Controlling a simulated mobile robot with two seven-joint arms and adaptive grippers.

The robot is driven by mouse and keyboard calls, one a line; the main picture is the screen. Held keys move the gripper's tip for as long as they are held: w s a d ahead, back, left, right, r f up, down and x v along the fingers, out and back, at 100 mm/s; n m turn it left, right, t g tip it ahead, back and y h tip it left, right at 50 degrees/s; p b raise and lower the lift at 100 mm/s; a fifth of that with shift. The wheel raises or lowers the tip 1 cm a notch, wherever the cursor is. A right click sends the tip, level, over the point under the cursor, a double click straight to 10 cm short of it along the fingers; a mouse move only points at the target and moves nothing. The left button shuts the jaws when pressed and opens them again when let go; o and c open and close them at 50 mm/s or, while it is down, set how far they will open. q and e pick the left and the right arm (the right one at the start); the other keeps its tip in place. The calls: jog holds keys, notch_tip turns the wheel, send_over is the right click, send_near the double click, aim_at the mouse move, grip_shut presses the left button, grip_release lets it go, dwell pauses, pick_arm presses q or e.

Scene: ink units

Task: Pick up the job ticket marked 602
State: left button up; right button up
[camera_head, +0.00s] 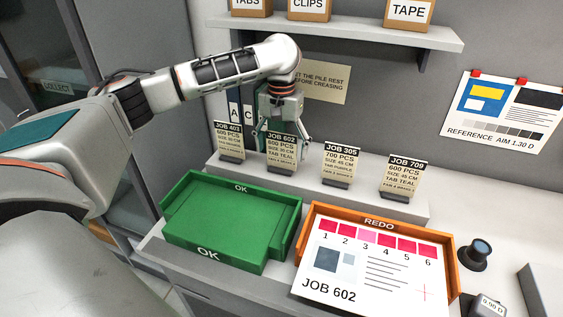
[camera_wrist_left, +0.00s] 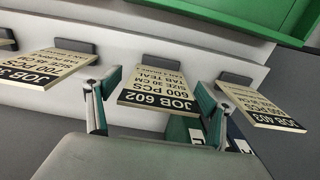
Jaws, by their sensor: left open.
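The JOB 602 ticket (camera_head: 282,151) is a cream card with a black header, upright in a dark holder on the raised ledge behind the trays. My left gripper (camera_head: 281,138) comes down behind and above it. In the left wrist view the JOB 602 ticket (camera_wrist_left: 160,85) appears upside down, between the two fingers of my left gripper (camera_wrist_left: 158,110). The fingers are open, spread on either side of the card, with gaps visible. I cannot tell exactly how deep they reach. My right gripper is not in view.
Tickets JOB 403 (camera_head: 229,142), JOB 305 (camera_head: 341,165) and JOB 709 (camera_head: 402,178) stand on the same ledge (camera_head: 370,196). A green OK tray (camera_head: 225,222) and an orange REDO tray (camera_head: 444,240) holding a printed JOB 602 sheet (camera_head: 365,268) are in front. A shelf (camera_head: 350,30) hangs above.

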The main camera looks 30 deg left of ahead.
pick_arm(q)
jog(key=c, duration=1.2)
jog(key=shift+c, duration=0.2)
